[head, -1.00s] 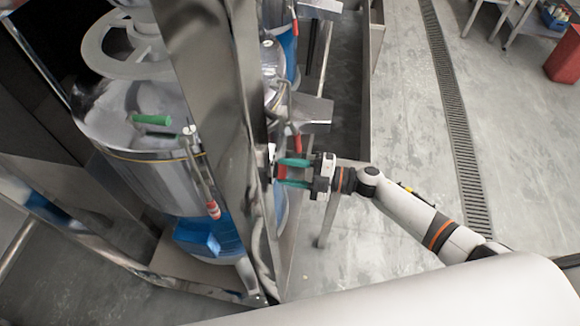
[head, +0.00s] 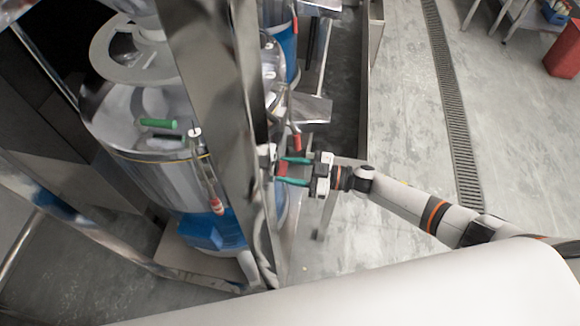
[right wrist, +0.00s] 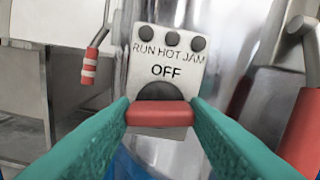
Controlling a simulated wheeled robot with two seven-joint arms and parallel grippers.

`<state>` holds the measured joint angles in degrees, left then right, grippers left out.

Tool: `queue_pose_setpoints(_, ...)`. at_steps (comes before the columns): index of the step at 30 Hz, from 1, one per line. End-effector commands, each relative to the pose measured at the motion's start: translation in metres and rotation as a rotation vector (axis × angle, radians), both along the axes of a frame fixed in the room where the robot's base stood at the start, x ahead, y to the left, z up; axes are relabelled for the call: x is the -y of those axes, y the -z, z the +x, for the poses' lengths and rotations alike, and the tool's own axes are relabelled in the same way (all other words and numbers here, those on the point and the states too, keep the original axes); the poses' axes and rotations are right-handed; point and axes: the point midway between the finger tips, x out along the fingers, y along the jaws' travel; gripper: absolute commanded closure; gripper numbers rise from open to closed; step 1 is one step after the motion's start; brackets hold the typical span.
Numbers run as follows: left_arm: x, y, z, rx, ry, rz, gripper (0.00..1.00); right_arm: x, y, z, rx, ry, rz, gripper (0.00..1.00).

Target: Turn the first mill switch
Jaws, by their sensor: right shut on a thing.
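The mill switch has a grey-white plate (right wrist: 165,68) marked "RUN HOT JAM" and "OFF". Its red handle (right wrist: 160,113) lies level below the word OFF in the right wrist view. My right gripper (head: 281,170) has green fingers, and they are closed on the two ends of the red handle. In the head view the switch plate (head: 267,152) shows only in part, beside the metal post. My left gripper is not in view.
A steel mill (head: 165,180) with a blue base and a green handle (head: 158,123) stands left of the tall metal post (head: 215,90). A lever with a red grip (right wrist: 89,66) hangs left of the switch. Open concrete floor (head: 415,110) lies to the right.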

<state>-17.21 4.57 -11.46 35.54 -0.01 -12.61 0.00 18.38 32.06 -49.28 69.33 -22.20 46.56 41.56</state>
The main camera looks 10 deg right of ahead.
Motion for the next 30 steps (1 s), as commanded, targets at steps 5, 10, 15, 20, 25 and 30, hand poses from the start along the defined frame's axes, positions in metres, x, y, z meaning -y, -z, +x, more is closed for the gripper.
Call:
queue_pose_setpoints(5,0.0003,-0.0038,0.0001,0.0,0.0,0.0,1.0,0.0008,0.0002,-0.0001,-0.094,0.001,0.037,0.81)
queue_pose_setpoints(10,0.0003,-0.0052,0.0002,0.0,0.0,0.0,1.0,0.0005,0.0004,-0.0003,-0.148,0.0,0.06,0.81)
queue_pose_setpoints(15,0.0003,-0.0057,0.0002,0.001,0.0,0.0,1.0,0.0005,0.0005,-0.0001,-0.175,0.0,0.072,0.81)
queue_pose_setpoints(20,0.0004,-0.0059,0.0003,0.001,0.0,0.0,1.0,0.0005,0.0006,-0.0002,-0.182,0.0,0.075,0.81)
queue_pose_setpoints(25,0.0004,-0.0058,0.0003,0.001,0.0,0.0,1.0,0.0005,0.0005,-0.0002,-0.183,0.0,0.076,0.81)
queue_pose_setpoints(30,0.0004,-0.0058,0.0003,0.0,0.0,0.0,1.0,0.0004,0.0005,-0.0002,-0.183,0.0,0.076,0.48)
